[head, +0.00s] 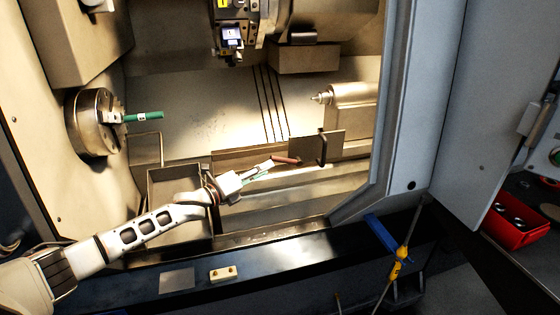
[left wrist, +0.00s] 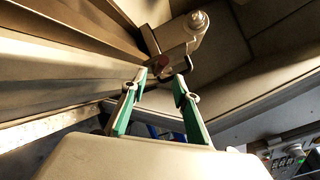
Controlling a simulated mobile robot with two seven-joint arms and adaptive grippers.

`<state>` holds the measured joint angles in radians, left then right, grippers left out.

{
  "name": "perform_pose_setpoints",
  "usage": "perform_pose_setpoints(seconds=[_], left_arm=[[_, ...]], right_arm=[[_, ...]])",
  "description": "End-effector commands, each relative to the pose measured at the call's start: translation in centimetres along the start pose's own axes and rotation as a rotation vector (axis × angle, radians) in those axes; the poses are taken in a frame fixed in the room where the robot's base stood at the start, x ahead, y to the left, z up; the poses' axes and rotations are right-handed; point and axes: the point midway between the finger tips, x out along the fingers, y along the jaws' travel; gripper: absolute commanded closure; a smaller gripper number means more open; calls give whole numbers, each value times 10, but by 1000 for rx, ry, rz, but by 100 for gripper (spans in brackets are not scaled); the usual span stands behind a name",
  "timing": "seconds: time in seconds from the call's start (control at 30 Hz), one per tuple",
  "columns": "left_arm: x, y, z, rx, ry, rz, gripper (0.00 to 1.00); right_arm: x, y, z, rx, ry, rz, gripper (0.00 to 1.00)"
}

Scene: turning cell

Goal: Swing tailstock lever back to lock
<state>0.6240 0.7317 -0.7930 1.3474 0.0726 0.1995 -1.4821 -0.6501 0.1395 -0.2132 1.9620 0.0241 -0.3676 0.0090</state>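The tailstock (head: 352,108) stands at the right of the machine's inside, its pointed centre facing left; it also shows at the top of the left wrist view (left wrist: 185,38). A lever with a reddish-brown grip (head: 286,159) sticks out leftward below it, in front of a flat plate; the grip end shows dark red in the left wrist view (left wrist: 163,70). My left gripper (head: 266,170) is open, its green-lined fingers (left wrist: 160,82) apart. The grip lies just beyond the fingertips; I cannot tell whether they touch. My right gripper is not in view.
A chuck (head: 92,122) holding a green bar (head: 143,117) is at the left. The tool turret (head: 234,30) hangs at the top. A dark bracket-shaped handle (head: 322,147) stands at the plate. The door frame (head: 395,130) bounds the opening at the right. A red bin (head: 515,220) is outside.

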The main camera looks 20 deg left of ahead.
Motion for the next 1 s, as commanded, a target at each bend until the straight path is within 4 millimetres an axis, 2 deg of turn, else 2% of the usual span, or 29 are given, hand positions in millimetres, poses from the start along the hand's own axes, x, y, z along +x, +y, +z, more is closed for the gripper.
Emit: perform_pose_setpoints(seconds=[0.17, 0.6, 0.8, 1.0], left_arm=[[8, -1, 6, 20, -3, -2, 70], [68, -1, 5, 19, -3, -2, 70], [78, -1, 5, 18, -2, -2, 70], [79, -1, 6, 18, -3, -2, 70]], right_arm=[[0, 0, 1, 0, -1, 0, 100], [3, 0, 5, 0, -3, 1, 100], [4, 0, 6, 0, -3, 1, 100], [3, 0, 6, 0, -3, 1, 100]])
